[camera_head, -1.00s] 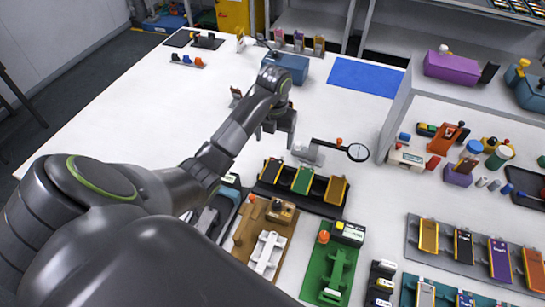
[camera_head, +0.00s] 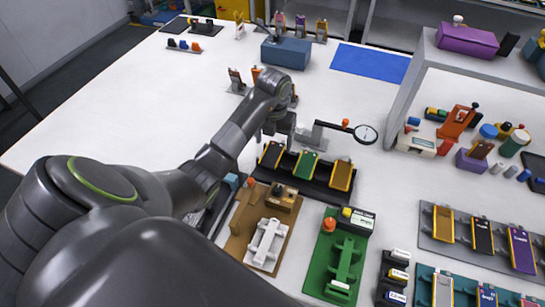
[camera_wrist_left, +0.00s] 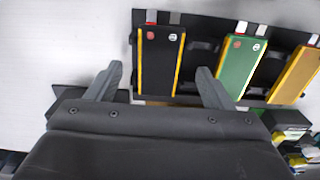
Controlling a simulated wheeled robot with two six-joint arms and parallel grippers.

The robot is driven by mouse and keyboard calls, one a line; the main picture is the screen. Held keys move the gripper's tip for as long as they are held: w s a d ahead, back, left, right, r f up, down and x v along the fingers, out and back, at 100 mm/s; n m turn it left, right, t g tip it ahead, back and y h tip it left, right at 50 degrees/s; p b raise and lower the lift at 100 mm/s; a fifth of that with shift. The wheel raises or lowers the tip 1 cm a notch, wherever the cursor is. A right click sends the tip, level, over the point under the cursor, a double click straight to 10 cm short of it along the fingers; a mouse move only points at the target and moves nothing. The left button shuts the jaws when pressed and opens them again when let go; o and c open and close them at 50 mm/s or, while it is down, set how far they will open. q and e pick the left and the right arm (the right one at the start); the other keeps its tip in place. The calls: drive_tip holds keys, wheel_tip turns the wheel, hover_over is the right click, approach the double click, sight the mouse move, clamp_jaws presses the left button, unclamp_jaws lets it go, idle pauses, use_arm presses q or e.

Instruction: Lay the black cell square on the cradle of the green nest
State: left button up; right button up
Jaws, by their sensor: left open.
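The black cell (camera_head: 271,155) with yellow edges lies in the left slot of a dark rack (camera_head: 317,192), beside a green cell (camera_head: 306,164) and an orange one (camera_head: 342,175). My left gripper (camera_head: 277,135) is open just behind and above the rack. In the left wrist view its fingers (camera_wrist_left: 160,75) stand apart to either side of the black cell (camera_wrist_left: 161,58), with nothing held; whether they touch it cannot be told. The green nest (camera_head: 322,275) stands in front of the rack, its raised green cradle (camera_head: 345,262) bare. My right gripper is out of view.
A brown nest with a white cradle (camera_head: 266,242) stands left of the green nest. A magnifier (camera_head: 366,134) on a stand is behind the rack's right side. Racks with more cells (camera_head: 482,236) lie at right. The white table is clear at left.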

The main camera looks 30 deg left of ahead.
sight(273, 152)
use_arm(q)
drive_tip(key=shift+s+f, duration=0.1)
drive_tip(key=shift+f, duration=1.4)
drive_tip(key=shift+c, duration=0.4)
drive_tip(key=c, duration=0.9)
drive_tip(key=shift+r, duration=0.1)
